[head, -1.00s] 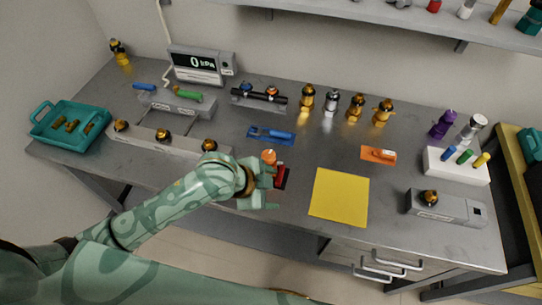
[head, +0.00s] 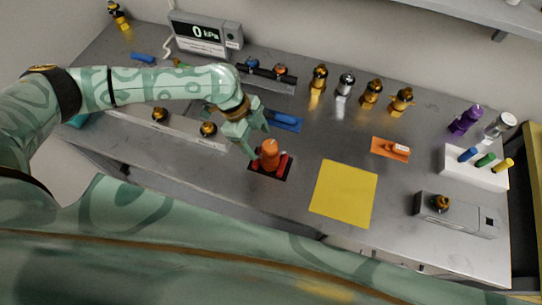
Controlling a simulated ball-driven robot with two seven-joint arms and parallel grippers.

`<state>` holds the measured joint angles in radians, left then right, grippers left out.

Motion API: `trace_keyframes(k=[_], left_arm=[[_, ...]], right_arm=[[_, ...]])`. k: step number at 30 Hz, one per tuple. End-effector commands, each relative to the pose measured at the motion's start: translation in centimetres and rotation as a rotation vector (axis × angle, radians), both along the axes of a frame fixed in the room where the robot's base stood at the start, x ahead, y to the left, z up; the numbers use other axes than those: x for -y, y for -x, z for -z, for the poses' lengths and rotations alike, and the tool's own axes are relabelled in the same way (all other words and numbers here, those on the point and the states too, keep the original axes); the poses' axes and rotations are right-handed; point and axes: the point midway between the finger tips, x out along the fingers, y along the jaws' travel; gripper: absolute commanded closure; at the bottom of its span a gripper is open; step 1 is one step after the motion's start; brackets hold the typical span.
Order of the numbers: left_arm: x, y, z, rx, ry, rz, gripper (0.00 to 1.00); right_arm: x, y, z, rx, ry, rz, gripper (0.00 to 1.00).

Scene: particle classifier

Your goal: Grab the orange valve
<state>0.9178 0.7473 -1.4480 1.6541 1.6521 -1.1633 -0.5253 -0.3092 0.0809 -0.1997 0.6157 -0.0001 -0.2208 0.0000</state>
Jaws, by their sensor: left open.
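An orange upright piece (head: 270,150) stands with red parts beside its base on a dark mat at the table's front middle. A flat orange piece with a white end (head: 397,149) lies on an orange mat (head: 378,145) further right. Which is the orange valve is not certain. My left gripper (head: 257,140) is open and empty, just up and left of the upright orange piece; whether it touches is unclear. My left arm hides part of the table behind it. My right gripper is out of view.
A blue piece (head: 283,117) on a blue mat lies just behind my left gripper. A yellow sheet (head: 343,193) lies bare to the right. Several metal and brass fittings (head: 372,92) stand at the back. A white rack (head: 478,172) and grey box (head: 460,214) stand at right.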

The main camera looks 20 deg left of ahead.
Motion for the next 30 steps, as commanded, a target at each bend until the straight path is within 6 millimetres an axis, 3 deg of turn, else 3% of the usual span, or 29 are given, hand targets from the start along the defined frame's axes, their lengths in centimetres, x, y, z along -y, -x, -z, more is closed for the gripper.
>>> trace_keyframes(k=[15,24,25,30], left_arm=[[3.4,-0.2,5.8,-0.001,0.0,0.0,0.32],[3.6,-0.3,6.4,0.001,0.0,0.0,0.32],[3.6,-0.2,6.4,0.001,0.0,0.0,0.35],[3.7,-0.2,6.4,0.001,0.0,0.0,0.82]], right_arm=[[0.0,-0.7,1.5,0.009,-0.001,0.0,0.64],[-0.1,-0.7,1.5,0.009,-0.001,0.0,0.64],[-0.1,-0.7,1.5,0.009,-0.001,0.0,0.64],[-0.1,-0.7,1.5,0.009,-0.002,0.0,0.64]])
